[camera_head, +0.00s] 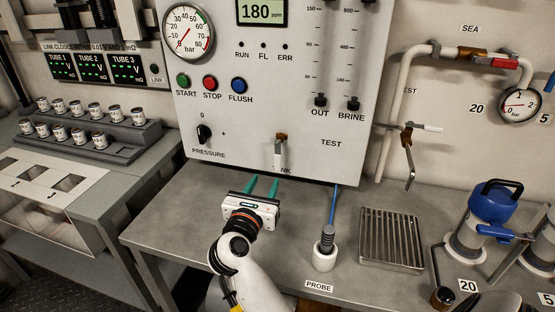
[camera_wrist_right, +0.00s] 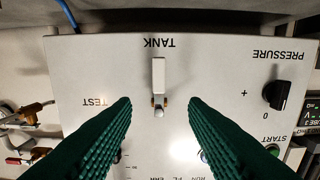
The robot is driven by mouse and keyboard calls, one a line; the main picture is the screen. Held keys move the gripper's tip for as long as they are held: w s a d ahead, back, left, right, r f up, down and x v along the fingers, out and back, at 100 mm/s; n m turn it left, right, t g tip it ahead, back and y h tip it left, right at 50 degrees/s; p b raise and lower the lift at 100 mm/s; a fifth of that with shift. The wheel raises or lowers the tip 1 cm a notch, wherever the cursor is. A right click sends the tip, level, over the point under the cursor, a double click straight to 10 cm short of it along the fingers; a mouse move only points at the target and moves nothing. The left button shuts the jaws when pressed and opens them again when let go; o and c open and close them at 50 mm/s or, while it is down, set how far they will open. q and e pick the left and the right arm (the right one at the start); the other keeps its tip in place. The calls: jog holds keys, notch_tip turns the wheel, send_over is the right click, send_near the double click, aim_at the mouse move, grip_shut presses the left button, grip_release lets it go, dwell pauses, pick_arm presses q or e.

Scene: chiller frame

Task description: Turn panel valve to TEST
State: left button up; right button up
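The panel valve (camera_head: 280,150) is on the lower part of the white panel, with a brass body and a white lever. The lever points down at the TANK label, whose first letters are hidden in the head view. The TEST label (camera_head: 331,143) is to its right. My right gripper (camera_head: 262,186) is in front of and below the valve, with its green fingers apart and empty. In the right wrist view, which is upside down, the valve lever (camera_wrist_right: 158,76) shows between the two open fingers (camera_wrist_right: 160,103), touching neither. My left gripper is not in view.
The panel (camera_head: 230,130) also carries a black PRESSURE knob (camera_head: 204,134) and START, STOP and FLUSH buttons. A probe holder (camera_head: 325,255) and a metal drain tray (camera_head: 391,240) are on the grey bench, right of my arm. A blue-topped canister (camera_head: 490,205) stands farther right.

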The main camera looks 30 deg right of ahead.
aim_at(277, 160)
jog(key=p+x, duration=0.1)
jog(key=x, duration=1.1)
jog(key=shift+s, duration=0.1)
grip_shut()
